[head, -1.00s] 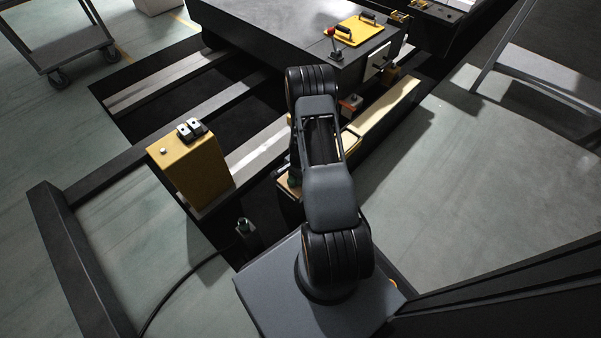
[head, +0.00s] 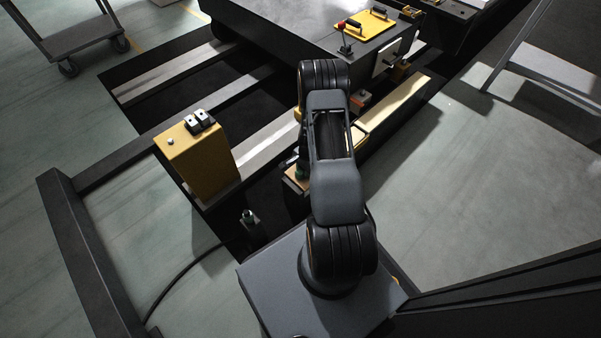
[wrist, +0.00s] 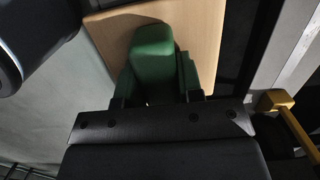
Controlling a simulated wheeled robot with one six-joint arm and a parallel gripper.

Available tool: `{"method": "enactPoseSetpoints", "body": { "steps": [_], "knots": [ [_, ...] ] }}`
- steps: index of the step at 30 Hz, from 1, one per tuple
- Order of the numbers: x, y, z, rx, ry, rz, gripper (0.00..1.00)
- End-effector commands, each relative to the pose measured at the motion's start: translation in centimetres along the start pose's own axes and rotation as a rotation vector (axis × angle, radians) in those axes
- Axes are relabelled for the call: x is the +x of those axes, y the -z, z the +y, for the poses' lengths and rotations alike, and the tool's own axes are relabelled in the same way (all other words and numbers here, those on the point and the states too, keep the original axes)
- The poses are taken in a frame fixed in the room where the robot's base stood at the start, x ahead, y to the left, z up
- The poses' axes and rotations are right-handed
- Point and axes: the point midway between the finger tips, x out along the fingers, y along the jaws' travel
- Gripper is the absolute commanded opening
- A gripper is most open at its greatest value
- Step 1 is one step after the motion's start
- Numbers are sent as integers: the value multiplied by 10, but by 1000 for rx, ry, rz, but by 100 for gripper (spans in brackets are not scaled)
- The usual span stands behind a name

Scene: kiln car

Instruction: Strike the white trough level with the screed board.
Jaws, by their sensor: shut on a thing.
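My gripper (wrist: 155,92) is shut on a green handle (wrist: 153,48) in the wrist view. A flat tan wooden surface (wrist: 200,25) lies right behind the handle. I cannot tell whether that surface is part of the screed board or a support under it. In the head view my arm hides most of the gripper, and a tan piece (head: 293,184) shows at its left. A long, narrow, pale cream trough (head: 396,105) runs away to the upper right, beside the dark pit. My arm covers its near end. I cannot make out its fill level.
A yellow box (head: 198,165) with black switches stands left of my arm. A dark kiln car (head: 290,40) with a yellow plate (head: 366,24) stands behind. A cabled connector (head: 249,218) is near my base.

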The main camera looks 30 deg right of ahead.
Motion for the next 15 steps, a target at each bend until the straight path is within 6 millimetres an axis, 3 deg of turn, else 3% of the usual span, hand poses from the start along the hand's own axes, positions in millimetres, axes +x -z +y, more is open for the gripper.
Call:
{"method": "enactPoseSetpoints", "body": {
  "steps": [7, 15],
  "knots": [
    [-2, 20, 0, 1, 1, 1, 12],
    [-3, 27, 0, 0, 0, 0, 12]
  ]
}}
